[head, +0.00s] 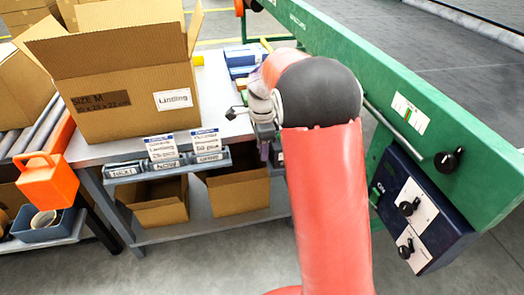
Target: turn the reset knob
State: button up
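A dark blue control panel (440,228) hangs on the green machine frame at the right. It carries an upper black knob (408,207) and a lower black knob (405,248), each on a white plate. A third black knob (447,160) sits on the green beam above. The plate lettering is too small to read, so I cannot tell which is the reset knob. My gripper (262,128) is left of the panel, over the right end of the grey table, well apart from all three knobs. My arm hides much of it, and its finger opening is not clear.
A cardboard box (130,85) stands open on the grey table (110,150). More boxes (240,192) sit on the shelf below. An orange container (50,180) is at the left. The green beam (400,85) runs diagonally at the right. Floor shows clear in front of the table.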

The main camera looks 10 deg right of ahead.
jog(key=shift+f, duration=0.8)
jog(key=c, duration=0.7)
